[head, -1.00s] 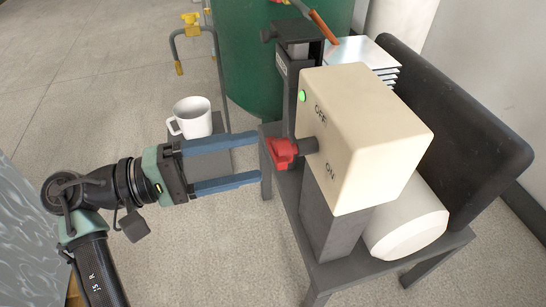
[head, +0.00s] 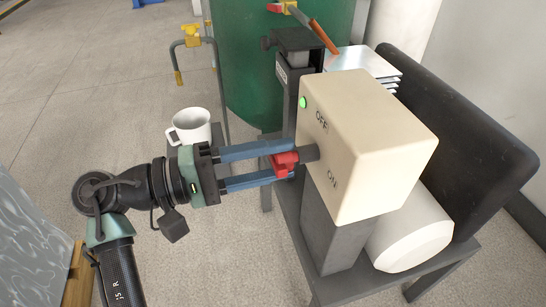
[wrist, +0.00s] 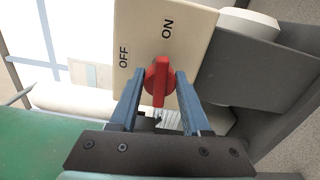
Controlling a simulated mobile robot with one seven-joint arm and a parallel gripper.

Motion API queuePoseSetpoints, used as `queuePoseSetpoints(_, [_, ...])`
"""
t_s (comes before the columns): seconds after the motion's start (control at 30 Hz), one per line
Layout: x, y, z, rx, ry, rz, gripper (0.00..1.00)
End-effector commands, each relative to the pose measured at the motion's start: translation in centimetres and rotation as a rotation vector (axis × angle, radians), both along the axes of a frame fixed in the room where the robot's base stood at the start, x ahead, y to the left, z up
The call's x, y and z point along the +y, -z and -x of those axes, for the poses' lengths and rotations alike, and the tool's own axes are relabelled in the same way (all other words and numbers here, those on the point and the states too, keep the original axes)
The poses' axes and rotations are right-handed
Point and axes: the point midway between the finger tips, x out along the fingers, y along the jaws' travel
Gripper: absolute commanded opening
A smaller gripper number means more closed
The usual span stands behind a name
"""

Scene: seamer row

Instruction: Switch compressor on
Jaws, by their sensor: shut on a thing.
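The compressor's switch box (head: 375,140) is cream-coloured, with OFF and ON printed on its front and a green lamp (head: 303,102) at the upper left. A red knob (head: 284,167) stands out from that face on a dark shaft. My gripper (head: 292,161) is shut on the knob, with one blue finger on each side. In the wrist view the knob (wrist: 160,80) sits between the fingertips, its bar running roughly up and down. ON is printed above it and OFF to its upper left. The fingers partly hide the knob in the head view.
A white mug (head: 190,126) stands on a small grey stand behind my gripper. A white cylinder (head: 408,235) lies beside the box on the grey table. Floor at the left is open.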

Motion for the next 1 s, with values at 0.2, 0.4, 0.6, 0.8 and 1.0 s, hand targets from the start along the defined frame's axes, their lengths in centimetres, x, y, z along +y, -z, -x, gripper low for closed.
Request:
queuePoseSetpoints(0.2, [0.02,-0.01,0.01,-0.002,0.0,-0.001,0.0])
queuePoseSetpoints(0.4, [-0.01,-0.05,0.01,-0.088,0.001,-0.029,0.0])
queuePoseSetpoints(0.6, [0.0,0.07,0.03,-0.119,0.0,-0.039,0.0])
queuePoseSetpoints(0.8, [0.01,0.07,0.03,-0.119,0.0,-0.039,0.56])
queuePoseSetpoints(1.0, [0.01,0.05,0.03,-0.118,0.0,-0.038,0.77])
